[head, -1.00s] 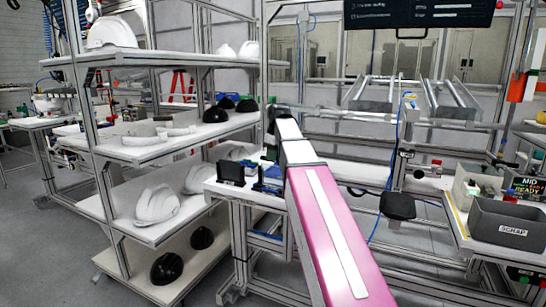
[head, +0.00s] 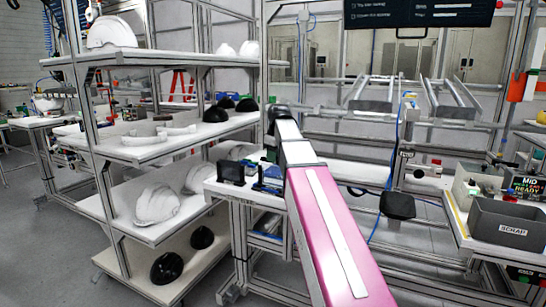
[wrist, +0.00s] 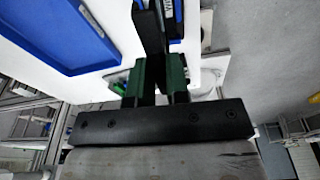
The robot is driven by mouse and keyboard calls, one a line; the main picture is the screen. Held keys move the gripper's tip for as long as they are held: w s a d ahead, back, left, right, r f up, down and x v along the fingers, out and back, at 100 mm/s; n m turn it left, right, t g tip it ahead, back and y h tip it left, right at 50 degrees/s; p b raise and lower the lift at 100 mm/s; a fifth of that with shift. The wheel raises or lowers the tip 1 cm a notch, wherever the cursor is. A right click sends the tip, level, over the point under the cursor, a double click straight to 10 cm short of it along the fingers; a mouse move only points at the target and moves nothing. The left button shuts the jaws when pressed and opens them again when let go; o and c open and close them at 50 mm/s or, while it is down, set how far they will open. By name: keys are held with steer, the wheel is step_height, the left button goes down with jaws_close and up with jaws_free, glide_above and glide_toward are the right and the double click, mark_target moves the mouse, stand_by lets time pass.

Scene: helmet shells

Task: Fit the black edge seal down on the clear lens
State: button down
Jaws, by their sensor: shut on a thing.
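My gripper (wrist: 157,66) shows in the wrist view with its two green fingers shut on a dark strip, which I take to be the black edge seal (wrist: 149,28). The strip stands out beyond the fingertips toward the top of the view. I cannot make out the clear lens in either view. In the head view my pink arm reaches to the small white worktable (head: 217,188), and my gripper cannot be made out there.
A blue tray (wrist: 62,38) lies left of my fingers in the wrist view. A black block (head: 230,172) stands on the worktable. A shelf rack (head: 140,155) with helmet shells stands to the left. A grey scrap bin (head: 508,224) is at the right.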

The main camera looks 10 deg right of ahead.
steer(key=shift+f, duration=0.9)
steer(key=c, duration=1)
jaws_free()
steer(key=shift+c, duration=0.2)
steer(key=r, duration=0.6)
steer(key=s+d+r, duration=0.1)
steer(key=r, duration=0.3)
steer(key=shift+d+r, duration=0.1)
steer(key=shift+r, duration=0.2)
